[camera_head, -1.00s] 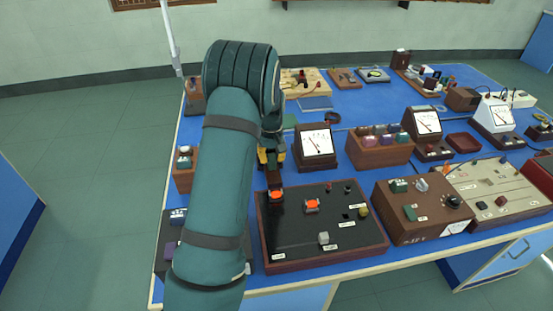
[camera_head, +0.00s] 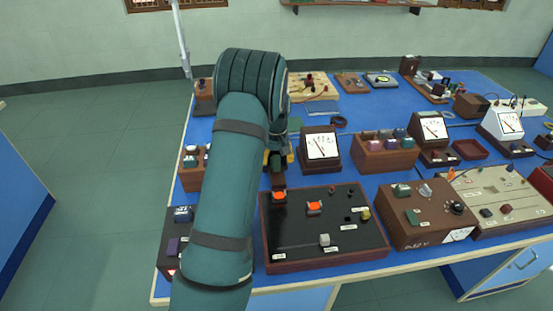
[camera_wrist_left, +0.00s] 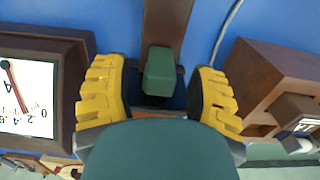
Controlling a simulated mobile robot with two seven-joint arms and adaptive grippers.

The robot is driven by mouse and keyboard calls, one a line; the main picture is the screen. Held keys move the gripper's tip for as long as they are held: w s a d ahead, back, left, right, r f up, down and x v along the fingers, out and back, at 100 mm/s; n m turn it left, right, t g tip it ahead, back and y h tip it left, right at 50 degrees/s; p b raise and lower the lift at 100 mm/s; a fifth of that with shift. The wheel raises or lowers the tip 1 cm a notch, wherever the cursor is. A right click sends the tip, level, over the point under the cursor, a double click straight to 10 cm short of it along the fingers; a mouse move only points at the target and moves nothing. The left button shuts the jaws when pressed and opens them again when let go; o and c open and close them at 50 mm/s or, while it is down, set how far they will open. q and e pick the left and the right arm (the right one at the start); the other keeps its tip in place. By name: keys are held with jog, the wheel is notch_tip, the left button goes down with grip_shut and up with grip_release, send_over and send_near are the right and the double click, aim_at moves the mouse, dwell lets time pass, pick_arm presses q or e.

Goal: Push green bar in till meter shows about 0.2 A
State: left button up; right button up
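The green bar (camera_wrist_left: 160,72) is a small dark green block at the end of a brown wooden strip (camera_wrist_left: 165,20) in the left wrist view. My left gripper (camera_wrist_left: 160,95) is open, with yellow fingers on either side of the bar and gaps between. In the head view my left gripper (camera_head: 279,160) is mostly behind my arm, and the bar cannot be made out. The meter (camera_head: 321,146), a white dial in a brown case, stands right of the gripper. It also shows upside down in the left wrist view (camera_wrist_left: 22,85); its needle points near the .2 mark. My right gripper is not in view.
A brown wooden box (camera_wrist_left: 270,80) stands close on the right in the left wrist view. A wooden block with several colored pieces (camera_head: 385,154) stands right of the meter.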

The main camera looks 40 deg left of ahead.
pick_arm(q)
jog(key=shift+r, duration=0.1)
notch_tip(320, 180, up, 12)
dwell(0.5)
dwell(0.5)
